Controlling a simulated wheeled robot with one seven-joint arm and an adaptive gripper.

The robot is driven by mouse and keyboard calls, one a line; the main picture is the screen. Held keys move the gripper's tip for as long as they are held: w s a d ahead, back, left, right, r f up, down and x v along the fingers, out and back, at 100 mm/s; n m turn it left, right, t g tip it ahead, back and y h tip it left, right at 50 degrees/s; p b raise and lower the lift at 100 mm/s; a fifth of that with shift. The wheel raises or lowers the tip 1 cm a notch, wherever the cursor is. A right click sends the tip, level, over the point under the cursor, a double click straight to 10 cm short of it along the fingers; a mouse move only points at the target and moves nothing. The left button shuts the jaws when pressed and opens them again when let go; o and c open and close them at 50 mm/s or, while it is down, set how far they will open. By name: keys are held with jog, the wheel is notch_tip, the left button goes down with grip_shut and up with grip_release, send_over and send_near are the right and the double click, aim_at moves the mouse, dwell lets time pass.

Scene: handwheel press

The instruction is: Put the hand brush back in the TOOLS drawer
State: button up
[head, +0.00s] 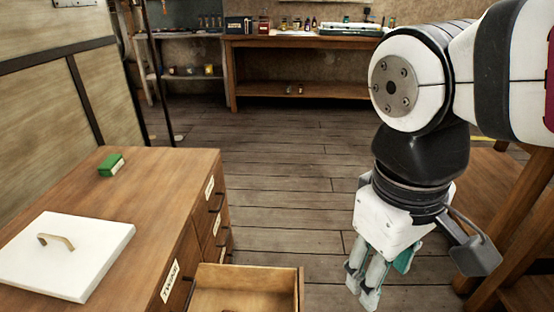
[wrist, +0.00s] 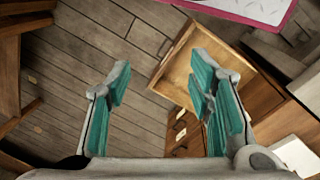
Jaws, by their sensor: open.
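A small green block with a pale lower edge, probably the hand brush (head: 112,164), lies on the far part of the wooden cabinet top in the head view. One cabinet drawer (head: 245,290) is pulled open, and the part I see of it is empty. It also shows in the wrist view (wrist: 176,72). Its front label is hidden, so I cannot tell if it is the TOOLS drawer. My gripper (head: 362,290) hangs open and empty to the right of the drawer, pointing down. Its spread teal-padded fingers show in the wrist view (wrist: 160,75).
A white panel with a brown handle (head: 70,256) lies on the near cabinet top. Closed labelled drawers (head: 212,220) line the cabinet's side; one label reads TWINE (head: 170,281). A wooden table (head: 515,180) stands at the right, a workbench (head: 300,42) at the back. Floor between is clear.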

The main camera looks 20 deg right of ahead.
jog(key=s, duration=0.1)
jog(key=s+a+m+y, duration=0.1)
jog(key=s, duration=0.1)
jog(key=s+m, duration=0.1)
jog(key=shift+s+a, duration=0.3)
jog(key=shift+s, duration=0.05)
dwell(0.4)
notch_tip(320, 180, up, 29)
jog(key=t+p, duration=0.4)
jog(key=p, duration=2.3)
jog(key=shift+d, duration=0.3)
